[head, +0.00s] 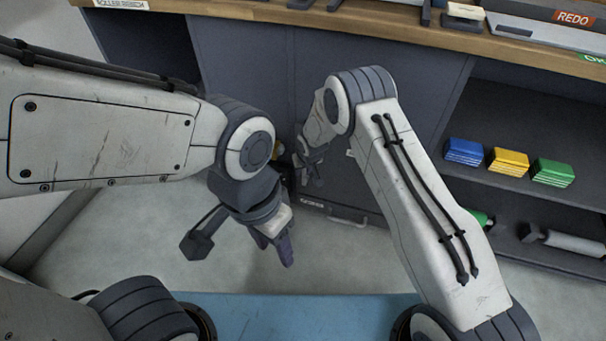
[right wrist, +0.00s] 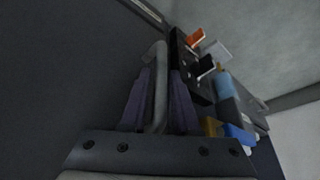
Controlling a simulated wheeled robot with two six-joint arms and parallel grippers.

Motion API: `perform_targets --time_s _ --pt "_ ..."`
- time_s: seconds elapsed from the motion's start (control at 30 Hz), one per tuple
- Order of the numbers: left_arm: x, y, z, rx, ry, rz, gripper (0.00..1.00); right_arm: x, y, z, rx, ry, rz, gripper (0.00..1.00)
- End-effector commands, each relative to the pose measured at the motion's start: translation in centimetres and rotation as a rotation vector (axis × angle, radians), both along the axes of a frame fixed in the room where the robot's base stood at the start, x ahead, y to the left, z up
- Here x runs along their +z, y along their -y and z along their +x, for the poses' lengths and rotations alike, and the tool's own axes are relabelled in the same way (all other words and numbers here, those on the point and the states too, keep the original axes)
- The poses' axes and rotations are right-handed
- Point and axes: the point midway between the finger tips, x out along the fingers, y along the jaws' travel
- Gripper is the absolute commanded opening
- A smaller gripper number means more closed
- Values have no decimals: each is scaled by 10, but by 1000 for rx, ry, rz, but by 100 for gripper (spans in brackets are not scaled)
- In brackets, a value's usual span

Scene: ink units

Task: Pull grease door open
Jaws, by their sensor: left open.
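The dark cabinet front (head: 405,75) under the bench has upright panels with a seam between them. My right gripper (head: 312,168) is low in front of it, partly hidden by its own arm. In the right wrist view, a grey bar handle (right wrist: 158,85) stands between the two purple fingers of my right gripper (right wrist: 160,100), which look closed against its sides. The dark panel (right wrist: 60,80) fills the left of that view. My left gripper (head: 275,245) is open and empty, pointing down above the floor. A small label low on the cabinet is too small to read.
Blue, yellow and green boxes (head: 553,173) stand on the open shelf at right, with cylinders below. A pale bar handle (head: 347,221) is low on the cabinet. Several coloured items (right wrist: 232,120) sit beside my right gripper. Grey floor (head: 110,245) is clear at left.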

Motion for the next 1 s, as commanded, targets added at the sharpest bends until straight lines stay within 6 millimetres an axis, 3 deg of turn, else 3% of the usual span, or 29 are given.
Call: perform_targets --time_s 0.13,0.4,0.5,1.0 --pt "-4 0 0 0 0 0 50 -10 -1 4 -1 0 0 30" --pt "-4 0 0 0 0 0 50 -10 -1 4 0 -1 0 30" --pt "-4 0 0 0 0 0 50 -10 -1 4 0 -1 0 0" --pt "-4 0 0 0 0 0 50 -10 -1 4 0 0 0 0"
